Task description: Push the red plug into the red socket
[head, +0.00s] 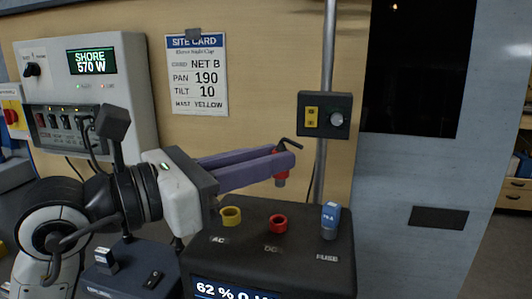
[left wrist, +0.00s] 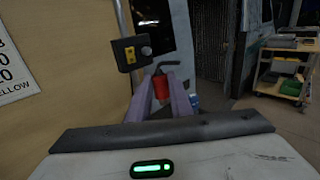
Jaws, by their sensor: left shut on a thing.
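My left gripper (head: 284,160) has long purple fingers and is shut on the red plug (head: 281,180). The plug hangs below the fingertips, with a black cable bent at its top. In the left wrist view the red plug (left wrist: 161,86) sits between the two fingers. The red socket (head: 278,223) is a red ring on top of the black power box (head: 310,262), marked DC. The plug is above the socket, apart from it, with a visible gap. My right gripper is not in view.
A yellow socket (head: 231,215) marked AC is left of the red one. A blue-topped fuse (head: 330,220) stands right of it. A grey pole (head: 325,90) with a small black switch box (head: 325,116) rises behind. A site card (head: 197,75) hangs on the wall.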

